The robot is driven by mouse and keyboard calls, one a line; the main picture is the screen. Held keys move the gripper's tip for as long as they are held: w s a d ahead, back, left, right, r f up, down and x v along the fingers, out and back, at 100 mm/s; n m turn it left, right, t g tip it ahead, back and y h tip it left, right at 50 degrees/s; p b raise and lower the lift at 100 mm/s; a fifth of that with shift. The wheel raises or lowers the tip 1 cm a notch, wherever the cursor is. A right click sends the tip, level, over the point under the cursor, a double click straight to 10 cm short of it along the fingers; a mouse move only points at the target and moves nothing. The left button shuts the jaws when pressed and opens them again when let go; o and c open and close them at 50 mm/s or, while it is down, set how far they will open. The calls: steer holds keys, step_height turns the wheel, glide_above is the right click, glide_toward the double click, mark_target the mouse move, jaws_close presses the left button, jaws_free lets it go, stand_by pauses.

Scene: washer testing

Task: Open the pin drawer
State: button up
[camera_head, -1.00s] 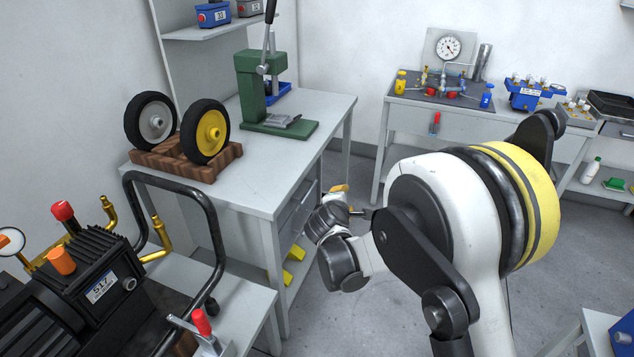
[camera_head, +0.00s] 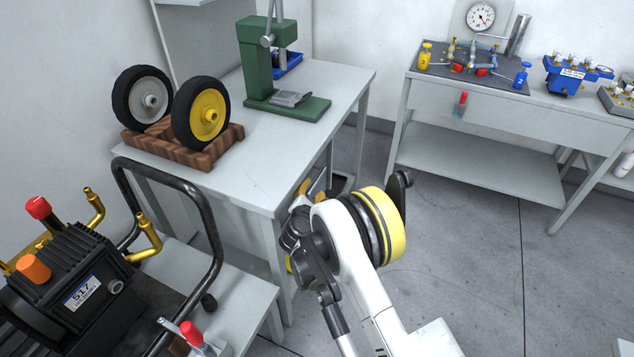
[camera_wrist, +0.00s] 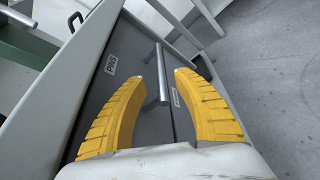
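The pin drawer front (camera_wrist: 122,85) is dark grey and fills the middle of the wrist view. It carries a small white PINS label (camera_wrist: 110,63). Its straight metal bar handle (camera_wrist: 162,92) stands out from it. My gripper (camera_wrist: 160,75) is open, with one yellow finger on each side of the handle. Contact between fingers and handle cannot be made out. In the head view my gripper (camera_head: 305,188) is at the right side of the grey workbench (camera_head: 270,180), mostly hidden by my arm. How far the drawer is out cannot be told.
A second labelled front (camera_wrist: 178,97) adjoins the pin drawer. Two wheels (camera_head: 200,115) in a wooden stand and a green press (camera_head: 258,70) sit on the workbench. A pump unit (camera_head: 80,285) stands at lower left. The floor (camera_head: 480,230) to the right is clear.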

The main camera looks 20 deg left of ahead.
mark_target(316, 181)
steer(key=b+x, duration=0.2)
steer(key=x, duration=0.4)
steer(key=shift+f, duration=0.2)
steer(key=shift+w+a, duration=0.1)
steer(key=shift+w, duration=0.4)
jaws_close()
